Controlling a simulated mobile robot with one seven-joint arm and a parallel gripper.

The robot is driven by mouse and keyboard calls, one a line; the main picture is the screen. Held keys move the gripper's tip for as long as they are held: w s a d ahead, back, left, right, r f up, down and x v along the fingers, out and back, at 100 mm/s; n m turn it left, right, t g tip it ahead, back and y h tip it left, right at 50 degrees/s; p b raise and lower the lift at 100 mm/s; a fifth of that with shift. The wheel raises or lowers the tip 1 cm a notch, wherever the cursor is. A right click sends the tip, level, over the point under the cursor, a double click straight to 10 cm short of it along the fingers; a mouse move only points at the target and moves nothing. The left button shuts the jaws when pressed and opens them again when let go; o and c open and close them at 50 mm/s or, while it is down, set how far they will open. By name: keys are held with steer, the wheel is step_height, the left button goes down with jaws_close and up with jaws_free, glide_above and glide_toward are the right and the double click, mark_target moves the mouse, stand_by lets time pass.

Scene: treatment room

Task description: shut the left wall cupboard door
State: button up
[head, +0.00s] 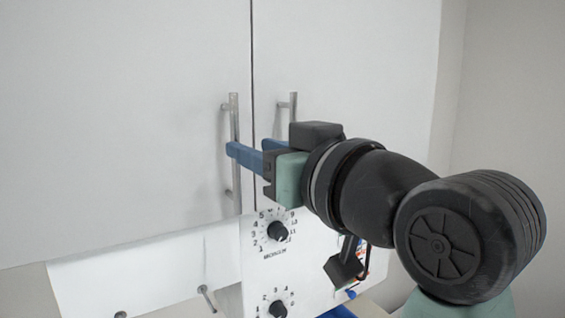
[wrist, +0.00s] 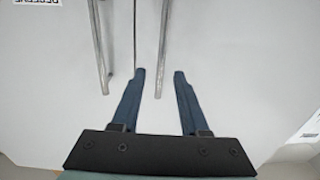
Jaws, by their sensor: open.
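The left wall cupboard door (head: 120,120) is a large white panel in the head view. It looks nearly flush with the right door (head: 360,70), with a thin dark seam between them; I cannot tell whether it is slightly ajar. Its upright metal bar handle (head: 234,115) is beside the seam. My gripper (head: 246,147) is open, its blue fingers at the middle of this handle. In the wrist view, my gripper (wrist: 159,72) has a bar handle (wrist: 163,45) lying between its fingers in the picture. I cannot tell whether they touch it.
The right door's handle (head: 293,105) is close behind my fingers. Below the doors is a white panel with dial knobs (head: 278,231) and small metal pegs (head: 206,297). A bare wall (head: 510,80) is at the right.

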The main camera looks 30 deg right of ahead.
steer(key=s, duration=0.5)
steer(key=shift+s+d, duration=0.1)
steer(key=shift+s, duration=0.3)
steer(key=w+a+f+t+b, duration=0.2)
steer(key=w+a+t+b, duration=0.15)
steer(key=a+b, duration=0.35)
steer(key=s+a+t+h+b, duration=0.1)
steer(key=s+a+t+b, duration=0.2)
steer(key=s+a+t, duration=0.3)
steer(key=s+a, duration=0.1)
steer(key=a, duration=0.4)
steer(key=shift+m, duration=0.3)
steer(key=shift+a, duration=0.1)
